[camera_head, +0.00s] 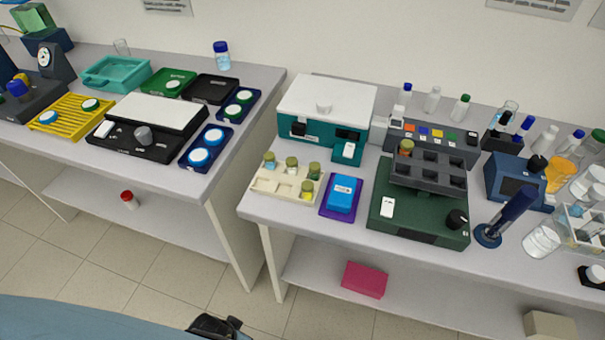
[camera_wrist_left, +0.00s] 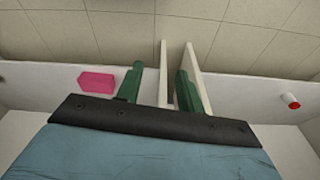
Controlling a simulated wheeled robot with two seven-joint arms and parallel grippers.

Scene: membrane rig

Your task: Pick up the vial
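Several small vials with olive caps stand upright in a cream rack (camera_head: 262,183) on the right bench; one is the front vial (camera_head: 307,190) with yellow contents. Another vial (camera_head: 406,148) with a brownish cap stands at the back left of the dark block on the green device. The pictures do not show which vial is meant. My left gripper (camera_wrist_left: 160,70) has two green fingers apart with nothing held between them; a bench leg shows behind the gap. In the head view only a dark part of it is at the bottom edge, well below the benches. My right gripper is out of view.
A blue box on a purple mat (camera_head: 326,211) and the green device (camera_head: 420,227) stand right of the rack. A teal instrument (camera_head: 326,112) is behind it. A gap separates the two benches. A pink box (camera_head: 365,280) is on the lower shelf, also in the wrist view (camera_wrist_left: 96,82).

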